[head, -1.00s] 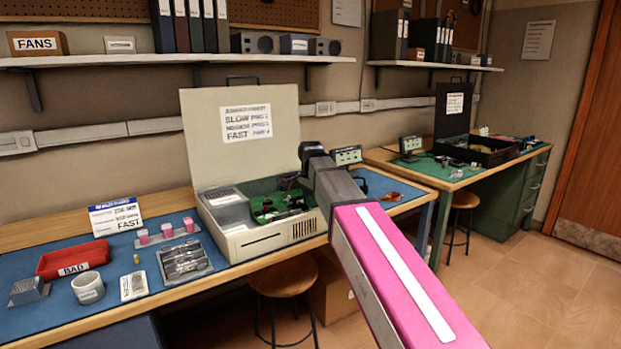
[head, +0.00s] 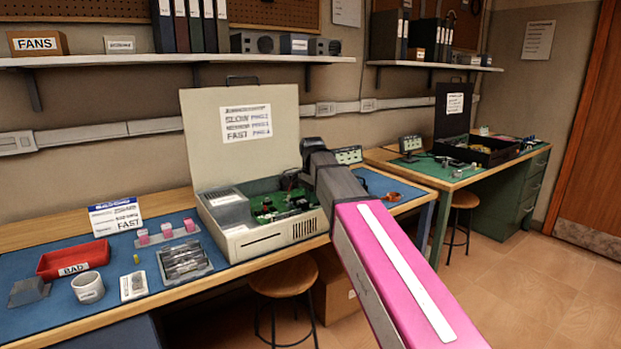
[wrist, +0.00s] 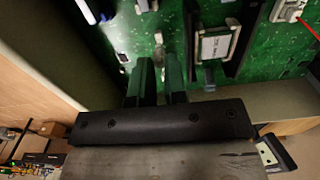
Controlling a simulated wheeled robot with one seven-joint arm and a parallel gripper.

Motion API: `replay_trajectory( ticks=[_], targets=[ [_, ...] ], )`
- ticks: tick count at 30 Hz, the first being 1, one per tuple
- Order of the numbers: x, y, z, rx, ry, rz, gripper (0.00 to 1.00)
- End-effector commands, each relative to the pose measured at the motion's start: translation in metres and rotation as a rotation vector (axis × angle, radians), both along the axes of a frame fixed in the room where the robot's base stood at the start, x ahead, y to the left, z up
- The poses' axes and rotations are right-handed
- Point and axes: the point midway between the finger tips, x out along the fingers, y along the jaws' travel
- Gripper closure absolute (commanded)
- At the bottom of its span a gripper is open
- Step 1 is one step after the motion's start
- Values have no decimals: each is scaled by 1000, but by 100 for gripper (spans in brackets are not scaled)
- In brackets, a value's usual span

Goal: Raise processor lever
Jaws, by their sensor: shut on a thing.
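The open computer case (head: 262,236) stands on the blue-topped bench with its lid up, showing the green circuit board (head: 270,203). In the wrist view, my gripper (wrist: 160,66) reaches in over the green board (wrist: 125,30). Its two dark green fingers have a narrow gap between them. A small pale piece (wrist: 158,42) shows at the fingertips and seems to be the processor lever; the grip point itself is hard to see. In the head view my arm partly hides the case's right side.
The case wall (wrist: 65,50) is close on the left in the wrist view. A red bin (head: 73,260), white cup (head: 88,289), rack of pink blocks (head: 167,234) and grey tray (head: 184,262) stand on the bench left of the case. A stool (head: 285,278) stands below.

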Motion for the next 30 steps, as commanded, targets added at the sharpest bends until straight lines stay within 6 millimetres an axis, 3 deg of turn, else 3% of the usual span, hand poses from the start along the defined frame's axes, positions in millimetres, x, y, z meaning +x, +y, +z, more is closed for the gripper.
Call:
replay_trajectory(
  ticks=[30],
  targets=[
    [5,-7,13,-1,-1,0,96]
  ],
)
